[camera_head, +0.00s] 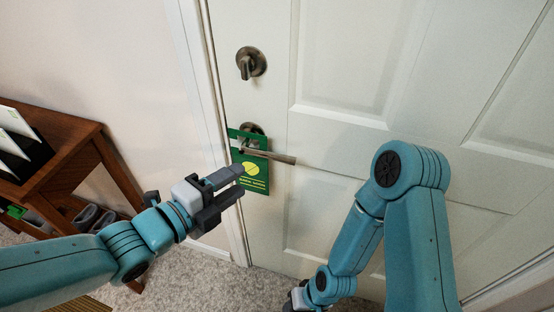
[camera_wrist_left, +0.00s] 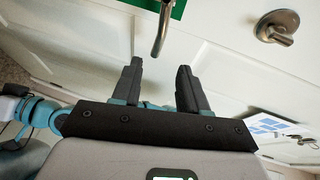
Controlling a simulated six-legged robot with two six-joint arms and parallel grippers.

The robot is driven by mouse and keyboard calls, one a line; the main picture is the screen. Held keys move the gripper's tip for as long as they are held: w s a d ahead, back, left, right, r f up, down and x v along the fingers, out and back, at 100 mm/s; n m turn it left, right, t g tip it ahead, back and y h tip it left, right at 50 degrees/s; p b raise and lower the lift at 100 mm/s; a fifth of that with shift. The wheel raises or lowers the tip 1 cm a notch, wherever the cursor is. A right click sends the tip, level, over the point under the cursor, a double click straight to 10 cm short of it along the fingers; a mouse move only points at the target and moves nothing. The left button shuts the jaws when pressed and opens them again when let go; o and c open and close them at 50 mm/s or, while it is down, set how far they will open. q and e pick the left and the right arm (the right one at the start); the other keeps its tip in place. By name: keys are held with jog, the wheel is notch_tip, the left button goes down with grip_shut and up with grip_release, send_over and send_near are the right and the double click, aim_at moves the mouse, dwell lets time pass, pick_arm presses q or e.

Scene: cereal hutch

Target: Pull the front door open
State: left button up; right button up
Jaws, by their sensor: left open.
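The white panelled front door (camera_head: 340,130) appears shut in its frame. A metal lever handle (camera_head: 275,157) sticks out to the right near its left edge, with a green door hanger (camera_head: 256,180) hung at the handle. My left gripper (camera_head: 238,181) is open and empty, just in front of the hanger and a little below the lever. In the left wrist view the lever (camera_wrist_left: 165,32) lies beyond the gap between the open fingers (camera_wrist_left: 160,70), apart from them. My right gripper (camera_head: 297,298) is low in front of the door, mostly hidden and cut off by the picture edge.
A round deadbolt with a thumb turn (camera_head: 251,63) is above the lever. A brown wooden table (camera_head: 75,150) with papers (camera_head: 14,130) stands at the left, shoes (camera_head: 92,218) under it. Grey carpet (camera_head: 200,275) lies before the door. My right arm stands before the door's right half.

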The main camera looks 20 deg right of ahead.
aim_at(273, 158)
pick_arm(q)
jog(key=x, duration=1.2)
jog(key=shift+w+d+f, duration=0.2)
jog(key=shift+w+d, duration=0.05)
jog(key=shift+d, duration=0.05)
grip_shut()
